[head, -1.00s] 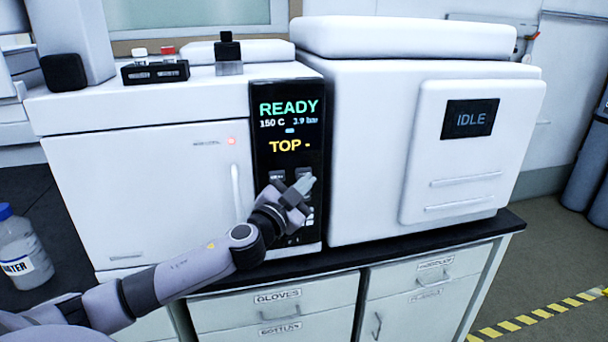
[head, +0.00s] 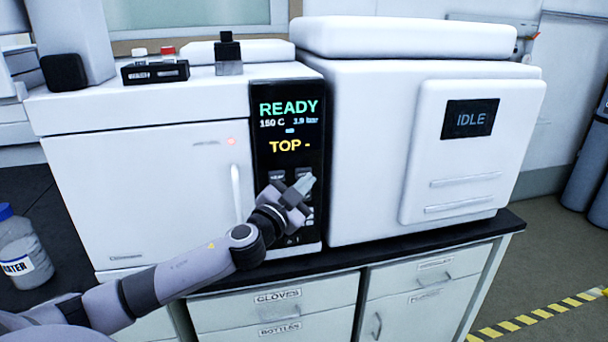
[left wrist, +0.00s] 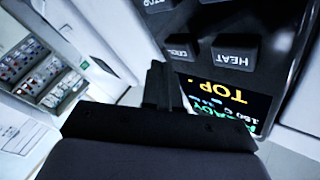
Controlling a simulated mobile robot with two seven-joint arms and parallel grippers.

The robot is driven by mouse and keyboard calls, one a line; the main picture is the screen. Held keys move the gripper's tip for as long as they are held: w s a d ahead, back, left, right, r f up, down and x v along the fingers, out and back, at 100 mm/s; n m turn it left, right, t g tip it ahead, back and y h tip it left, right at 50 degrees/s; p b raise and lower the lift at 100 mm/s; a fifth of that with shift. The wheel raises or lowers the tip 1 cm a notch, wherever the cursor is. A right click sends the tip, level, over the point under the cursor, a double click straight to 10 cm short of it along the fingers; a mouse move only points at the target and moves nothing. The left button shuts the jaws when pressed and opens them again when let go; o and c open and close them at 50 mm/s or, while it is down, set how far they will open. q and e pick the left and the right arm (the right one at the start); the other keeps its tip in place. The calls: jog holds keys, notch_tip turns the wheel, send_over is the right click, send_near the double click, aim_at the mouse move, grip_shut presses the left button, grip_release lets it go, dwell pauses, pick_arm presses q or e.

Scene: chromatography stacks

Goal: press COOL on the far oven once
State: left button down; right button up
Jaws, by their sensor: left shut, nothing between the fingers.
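The white oven (head: 140,190) with a black control panel (head: 262,160) stands at the left in the head view. Its display (head: 289,108) reads READY, 150 C and TOP. My left gripper (head: 308,186) is shut and empty, in front of the panel's buttons and hiding some of them. The left wrist view shows the panel upside down. There the HEAT button (left wrist: 235,53) is clear, and a smaller-looking button, apparently COOL (left wrist: 180,46), lies beside it. The shut fingers (left wrist: 157,75) are close to that button; I cannot tell whether they touch it. My right gripper is out of view.
A white machine (head: 370,140) with an IDLE screen (head: 470,118) stands close to the panel's right. A vial rack (head: 155,72) sits on the oven. A water bottle (head: 20,250) stands at the left. Drawers (head: 275,308) lie below the dark bench edge.

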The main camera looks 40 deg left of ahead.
pick_arm(q)
jog(key=shift+w+a, duration=0.1)
jog(key=shift+w+a, duration=0.2)
dwell(0.4)
jog(key=shift+w+a+b, duration=0.3)
jog(key=shift+a, duration=0.1)
dwell(0.6)
jog(key=shift+s+d, duration=0.1)
jog(key=shift+d, duration=0.05)
jog(key=shift+s+d, duration=0.5)
jog(key=shift+d, duration=0.05)
jog(key=shift+s+d+p, duration=0.55)
jog(key=shift+s+d, duration=1.1)
jog(key=shift+d, duration=0.25)
jog(key=shift+f, duration=0.1)
